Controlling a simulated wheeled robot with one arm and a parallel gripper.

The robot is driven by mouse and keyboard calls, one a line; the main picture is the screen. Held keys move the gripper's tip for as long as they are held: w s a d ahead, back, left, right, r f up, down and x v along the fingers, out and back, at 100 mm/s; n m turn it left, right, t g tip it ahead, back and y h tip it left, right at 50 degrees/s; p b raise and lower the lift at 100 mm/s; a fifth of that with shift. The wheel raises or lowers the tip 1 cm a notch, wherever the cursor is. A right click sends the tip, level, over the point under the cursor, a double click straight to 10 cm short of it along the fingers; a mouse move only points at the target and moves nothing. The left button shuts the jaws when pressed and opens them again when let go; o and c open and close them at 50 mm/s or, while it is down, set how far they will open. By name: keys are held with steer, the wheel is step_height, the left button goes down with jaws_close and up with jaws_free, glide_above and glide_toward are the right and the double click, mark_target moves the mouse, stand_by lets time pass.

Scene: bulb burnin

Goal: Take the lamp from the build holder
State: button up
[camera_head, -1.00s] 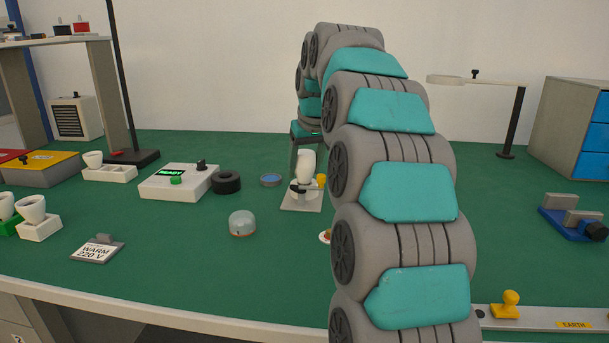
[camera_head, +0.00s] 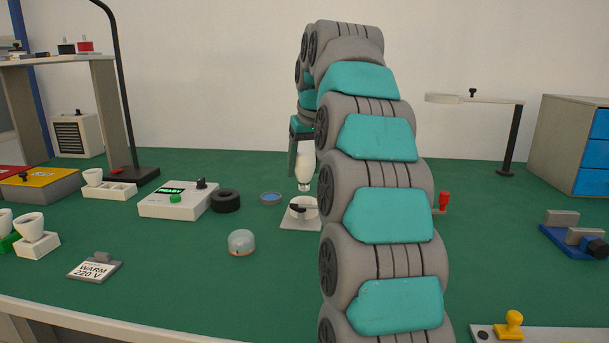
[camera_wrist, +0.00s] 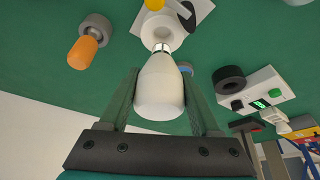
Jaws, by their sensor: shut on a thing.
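The lamp (camera_head: 304,167) is a white bulb with a metal base pointing down. My gripper (camera_head: 302,150) is shut on its upper part and holds it upright above the build holder. The build holder (camera_head: 301,222) is a pale plate with a round socket and a dark lever, standing on the green bench. In the wrist view the lamp (camera_wrist: 160,88) sits between my two fingers (camera_wrist: 160,95), its metal base towards the holder's round socket (camera_wrist: 157,28). In the head view there is a gap between the lamp's base and the holder.
A white box with a green READY display (camera_head: 172,200), a black ring (camera_head: 226,201) and a clear dome (camera_head: 241,242) stand left of the holder. A WARM 220 V sign (camera_head: 96,267) is nearer the front. An orange-tipped object (camera_wrist: 84,50) shows in the wrist view.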

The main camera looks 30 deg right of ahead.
steer(key=shift+r, duration=1.05)
steer(key=s+a+b, duration=0.2)
steer(key=s+b, duration=0.1)
steer(key=s, duration=1.5)
steer(key=shift+d+r+p, duration=0.2)
steer(key=shift+r+p, duration=1.35)
steer(key=shift+r, duration=0.75)
